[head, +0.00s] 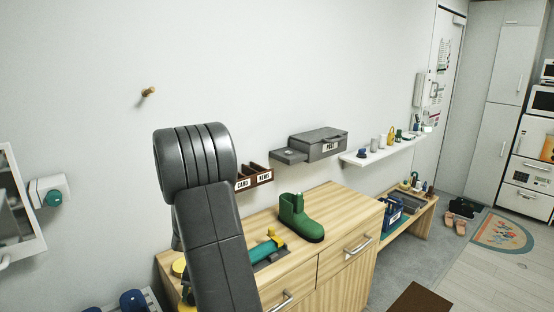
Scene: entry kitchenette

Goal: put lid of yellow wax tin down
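My dark grey arm rises in front of the wooden cabinet (335,205) and covers the left part of its top. My gripper is not visible, so I cannot see what it holds. A small yellow round thing (179,267) shows just left of the arm at the cabinet's left end. It may be the yellow wax tin or its lid; I cannot tell which. The arm hides its surroundings.
A green boot (299,218) stands on the cabinet top, right of a teal-and-yellow object (268,247) on a dark mat. A grey mailbox (319,145) and a white shelf (366,158) are on the wall. Bare wood shows behind the boot. Slippers (456,215) lie on the floor.

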